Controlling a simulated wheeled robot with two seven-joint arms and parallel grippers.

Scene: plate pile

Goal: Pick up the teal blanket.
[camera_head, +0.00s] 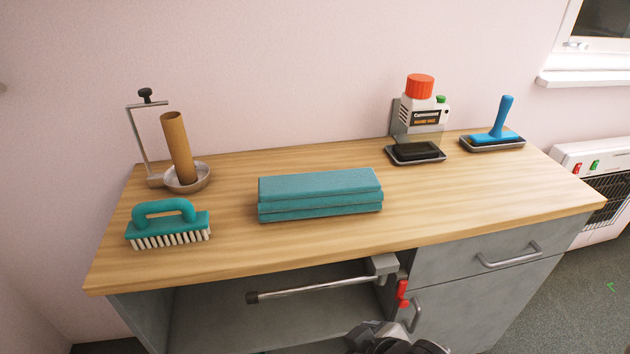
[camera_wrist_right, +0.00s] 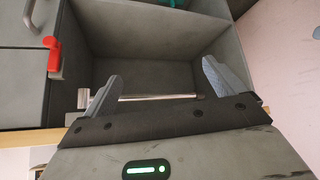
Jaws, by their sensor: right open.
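The teal blanket (camera_head: 320,193) lies folded in a flat, layered block on the middle of the wooden counter top (camera_head: 230,245), near its front edge. Nothing touches or covers it. My right gripper (camera_wrist_right: 158,76) is open and empty in the right wrist view, its fingers wide apart, facing the open grey cabinet bay. In the head view, a dark part of my arm shows at the bottom edge, below and right of the blanket and in front of the cabinet. My left gripper is not in view.
A teal brush (camera_head: 168,225) and a holder with a brown tube (camera_head: 178,148) stand left of the blanket. A red-capped bottle (camera_head: 420,110) and a blue-handled tool (camera_head: 497,125) stand back right. A metal bar (camera_head: 315,287) and red clip (camera_head: 402,290) sit below the counter.

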